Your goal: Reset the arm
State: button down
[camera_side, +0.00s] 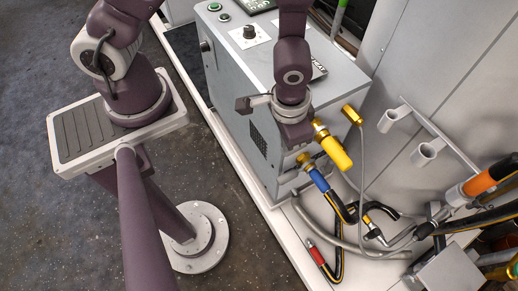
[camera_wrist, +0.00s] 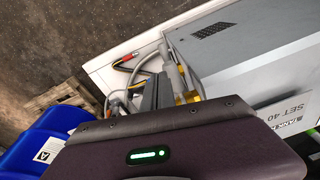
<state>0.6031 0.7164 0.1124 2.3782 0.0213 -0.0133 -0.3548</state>
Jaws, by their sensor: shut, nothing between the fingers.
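My gripper (camera_side: 299,136) hangs below the wrist in the side view, in front of the grey machine cabinet (camera_side: 232,105). It is shut and empty. In the wrist view the gripper (camera_wrist: 158,90) shows as grey fingers past the edge of my purple wrist housing, which hides part of the scene. A brass valve with a yellow handle (camera_side: 336,153) is just right of and below the gripper in the side view. A blue-collared hose (camera_side: 318,179) is at a brass port under it. Whether the gripper touches any fitting cannot be told.
A red-ended hose (camera_side: 315,254) lies on the white ledge (camera_side: 285,235). An orange-collared hose (camera_side: 480,184) is at the right, near a holder with two cups (camera_side: 424,152). A brass-ended grey hose (camera_side: 352,115) rises beside the cabinet. A blue drum (camera_wrist: 35,140) shows in the wrist view.

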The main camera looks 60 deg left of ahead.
jog(key=s+r, duration=0.2)
jog(key=s, duration=0.6)
jog(key=w+a+r+n+t+h, duration=0.1)
jog(key=w+a+r, duration=0.15)
jog(key=r, duration=0.45)
jog(key=w+a+r+t, duration=0.1)
jog(key=w+a+r, duration=0.15)
jog(key=r, duration=0.45)
jog(key=s+a+r+t, duration=0.1)
jog(key=s+a+r, duration=0.2)
jog(key=r, duration=0.3)
jog(key=s+a+r+n+t, duration=0.1)
jog(key=s+a+r, duration=0.2)
jog(key=r, duration=0.3)
jog(key=shift+s+a+r+y, duration=0.2)
jog(key=shift+s+a+y, duration=0.1)
jog(key=shift+a, duration=0.4)
